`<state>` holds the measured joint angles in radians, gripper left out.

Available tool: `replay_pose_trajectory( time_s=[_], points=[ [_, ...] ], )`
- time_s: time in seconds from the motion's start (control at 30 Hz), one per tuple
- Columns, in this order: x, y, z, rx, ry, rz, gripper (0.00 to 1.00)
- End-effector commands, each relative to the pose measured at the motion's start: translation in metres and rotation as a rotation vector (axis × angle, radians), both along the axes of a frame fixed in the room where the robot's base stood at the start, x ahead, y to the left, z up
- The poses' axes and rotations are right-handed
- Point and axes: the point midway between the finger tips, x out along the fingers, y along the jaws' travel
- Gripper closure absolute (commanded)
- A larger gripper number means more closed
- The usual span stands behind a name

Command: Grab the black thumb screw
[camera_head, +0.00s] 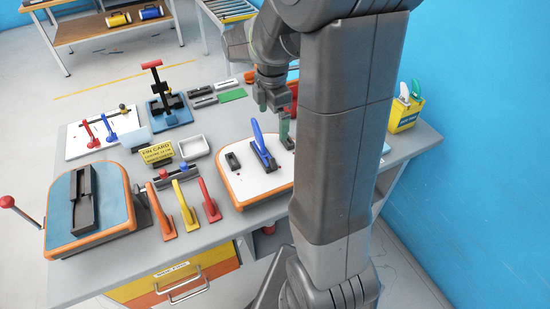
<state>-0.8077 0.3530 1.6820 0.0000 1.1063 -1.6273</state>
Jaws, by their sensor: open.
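My gripper (275,100) hangs open, pointing down, over the back right of an orange-edged white board (264,187) on the grey bench. It is partly hidden by my own arm. I cannot clearly pick out a black thumb screw. On the board are a small black block (232,161) at the left, a blue lever (259,139) on a black base, and a dark green upright piece (284,127) with a black block (288,143) at its foot. The green piece is just below my gripper; whether they touch cannot be told. My arm hides the board's right side.
Red, yellow and orange levers (208,200) lie along the bench front. A blue-topped board (117,195) with a black slotted block is at the left. A white tray (194,147) and yellow sign (157,153) stand mid-bench. A yellow box (404,115) is at the right.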

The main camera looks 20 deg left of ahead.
Motion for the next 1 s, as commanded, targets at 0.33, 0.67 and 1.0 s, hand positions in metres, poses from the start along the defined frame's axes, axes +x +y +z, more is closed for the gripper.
replay_pose_trajectory(
  time_s=[0.33, 0.67, 1.0],
  points=[
    [0.000, 0.000, 0.004, 0.000, 0.000, 0.000, 0.00],
    [0.000, 0.000, -0.023, -0.003, 0.003, 0.000, 0.00],
    [0.000, 0.000, -0.073, -0.002, 0.001, 0.000, 0.00]
  ],
)
